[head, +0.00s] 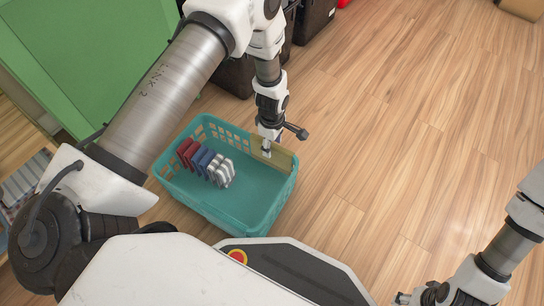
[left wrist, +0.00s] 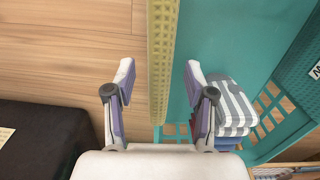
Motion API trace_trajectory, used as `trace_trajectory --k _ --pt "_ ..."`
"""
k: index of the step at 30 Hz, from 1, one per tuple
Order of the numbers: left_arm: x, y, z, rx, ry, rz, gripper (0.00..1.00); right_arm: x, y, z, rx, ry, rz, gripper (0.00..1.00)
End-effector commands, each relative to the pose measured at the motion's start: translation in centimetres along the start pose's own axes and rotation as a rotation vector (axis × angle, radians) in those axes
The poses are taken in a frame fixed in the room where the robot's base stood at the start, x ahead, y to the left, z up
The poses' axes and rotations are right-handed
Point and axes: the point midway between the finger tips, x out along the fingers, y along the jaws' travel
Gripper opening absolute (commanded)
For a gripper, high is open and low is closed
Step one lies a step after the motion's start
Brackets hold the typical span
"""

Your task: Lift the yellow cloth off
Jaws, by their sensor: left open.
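The yellow cloth (head: 283,160) hangs over the far right rim of the teal basket (head: 245,225). In the left wrist view the yellow cloth (left wrist: 162,50) is a narrow textured strip along the rim, running between my fingers. My left gripper (head: 267,150) points down at that rim. In the wrist view the left gripper (left wrist: 159,75) is open, one finger on each side of the cloth, with gaps on both sides. My right gripper (head: 403,298) is low at the right, far from the basket; its fingers are too small to judge.
Folded red cloths (head: 186,152), blue cloths (head: 204,160) and grey-white striped cloths (head: 222,171) stand in a row inside the basket. Black totes (head: 236,76) stand behind it, and a green panel (head: 85,60) is at left. The wooden floor on the right is clear.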

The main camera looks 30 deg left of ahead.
Motion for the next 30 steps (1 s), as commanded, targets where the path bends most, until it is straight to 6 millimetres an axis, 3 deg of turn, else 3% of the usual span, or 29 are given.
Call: trace_trajectory --k 6,7,11,12,23,26,30 --pt "0.3 0.1 0.0 0.001 0.0 0.001 0.54 0.2 0.0 -0.1 0.001 0.002 0.0 0.53" --pt "0.3 0.1 0.0 0.001 0.0 0.001 0.51 0.2 0.0 -0.1 0.001 0.002 0.0 0.53" --pt "0.3 0.1 0.0 0.001 0.0 0.001 0.05 0.2 0.0 -0.1 0.001 0.002 0.0 0.53" --pt "0.3 0.1 0.0 0.001 0.0 0.001 0.0 0.2 0.0 -0.1 0.001 0.002 0.0 0.53" --pt "-0.1 0.1 0.0 0.001 0.0 0.001 0.0 -0.1 0.0 0.0 0.001 0.001 0.0 0.53" --pt "-1.7 0.1 0.0 0.001 0.0 0.002 0.0 -1.1 0.0 0.0 -0.001 0.0 0.0 0.53" --pt "-5.7 0.1 0.0 0.001 0.0 0.003 0.0 -3.7 -0.1 0.1 -0.005 -0.003 -0.001 0.53"
